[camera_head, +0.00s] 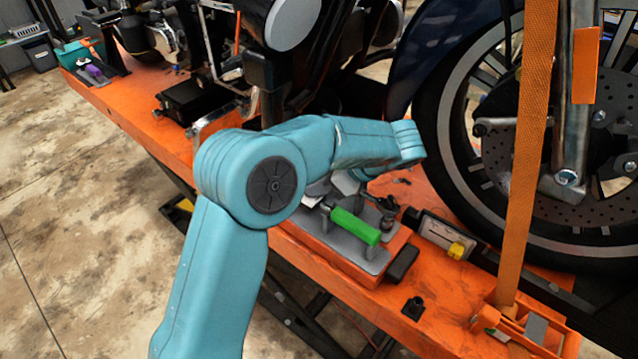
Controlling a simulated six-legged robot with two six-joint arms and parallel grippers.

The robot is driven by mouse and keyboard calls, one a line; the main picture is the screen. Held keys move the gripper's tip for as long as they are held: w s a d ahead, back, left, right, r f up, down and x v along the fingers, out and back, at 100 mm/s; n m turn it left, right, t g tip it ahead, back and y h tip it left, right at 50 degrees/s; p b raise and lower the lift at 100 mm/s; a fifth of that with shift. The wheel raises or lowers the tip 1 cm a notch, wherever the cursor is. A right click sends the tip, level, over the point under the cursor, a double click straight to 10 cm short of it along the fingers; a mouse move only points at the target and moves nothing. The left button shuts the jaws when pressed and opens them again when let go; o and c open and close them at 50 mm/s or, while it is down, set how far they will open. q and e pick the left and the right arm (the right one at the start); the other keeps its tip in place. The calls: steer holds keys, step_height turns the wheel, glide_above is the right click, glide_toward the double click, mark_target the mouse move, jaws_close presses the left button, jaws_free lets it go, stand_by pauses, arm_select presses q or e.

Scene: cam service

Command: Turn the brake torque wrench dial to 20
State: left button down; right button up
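My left gripper (340,186) is mostly hidden behind my teal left arm; only small pale parts show below the wrist. Its fingers cannot be made out, so I cannot tell if it is open or shut. Just below it, a tool with a bright green handle (355,226) lies on a grey plate (372,265) on an orange block. To its right is a black device with a pale panel and a yellow knob (456,249). I cannot tell which of these is the torque wrench, and no dial number is readable. My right gripper is not in view.
The orange lift table (140,108) runs diagonally under a motorcycle. Its wheel (456,150) and an orange strap (527,150) stand at the right. A small black block (413,308) lies near the front edge. A dark box (188,101) sits farther back. Bare floor is at left.

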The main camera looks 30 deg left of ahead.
arm_select(q)
steer(key=shift+s+m+t, duration=0.2)
steer(key=shift+m+t, duration=0.3)
steer(key=shift+m, duration=0.1)
steer(key=shift+s+f+m+t, duration=0.1)
steer(key=shift+s+m+t, duration=0.1)
steer(key=shift+m+t, duration=1.05)
steer(key=c, duration=1.2)
jaws_free()
steer(key=shift+w, duration=0.1)
steer(key=shift+o, duration=0.2)
steer(key=p+v, duration=0.1)
steer(key=v, duration=1.5)
steer(key=shift+w+d, duration=0.15)
steer(key=shift+w, duration=0.05)
